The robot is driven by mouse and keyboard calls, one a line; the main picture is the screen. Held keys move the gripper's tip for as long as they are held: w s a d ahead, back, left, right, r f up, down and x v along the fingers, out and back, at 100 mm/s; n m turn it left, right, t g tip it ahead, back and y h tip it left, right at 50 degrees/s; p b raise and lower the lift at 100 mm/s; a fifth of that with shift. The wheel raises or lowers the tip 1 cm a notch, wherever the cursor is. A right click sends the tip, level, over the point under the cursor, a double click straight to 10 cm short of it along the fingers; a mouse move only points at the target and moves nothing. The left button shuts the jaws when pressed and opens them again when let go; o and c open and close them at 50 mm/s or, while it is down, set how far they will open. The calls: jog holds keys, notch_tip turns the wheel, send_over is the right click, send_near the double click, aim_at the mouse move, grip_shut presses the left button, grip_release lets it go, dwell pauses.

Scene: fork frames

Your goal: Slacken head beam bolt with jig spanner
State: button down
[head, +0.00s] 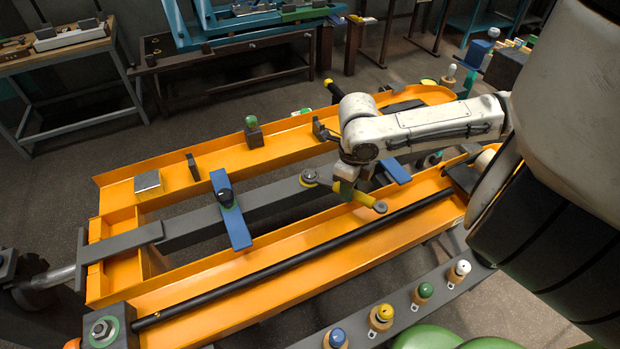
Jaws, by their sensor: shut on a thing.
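The jig spanner (363,198) looks like a yellow bar with a grey round end at the right. My gripper (347,187) reaches down from the white arm and is shut on the spanner near its middle. The spanner's left end (310,178) is at a round grey bolt-like piece on the long dark grey beam (270,197). I cannot tell whether it sits around the bolt or only over it. The beam runs through the middle of the orange frame (225,265). My fingers hide part of the spanner.
A blue crosspiece (236,228) with a dark knob crosses the beam. A black rod (290,262) lies along the orange frame's near side. A grey rail (405,302) with several coloured-top pegs stands in front. A large nut on a green plate (103,330) is at lower left.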

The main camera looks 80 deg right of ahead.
jog(key=shift+s+d+n+p, duration=0.15)
jog(key=shift+d+n+p, duration=0.05)
jog(key=shift+d+n, duration=0.8)
jog(key=shift+s+d+n+p, duration=0.1)
jog(key=shift+d+n+p, duration=0.05)
jog(key=shift+d+n, duration=0.8)
dwell(1.0)
jog(key=shift+a+m+p, duration=0.35)
jog(key=shift+a+m, duration=0.2)
jog(key=c, duration=1.3)
grip_release()
jog(key=shift+c, duration=0.2)
grip_shut()
jog(key=shift+a+p, duration=0.2)
jog(key=shift+p, duration=0.15)
dwell(0.5)
jog(key=shift+r+p, duration=0.4)
jog(key=shift+p, duration=0.35)
dwell(0.6)
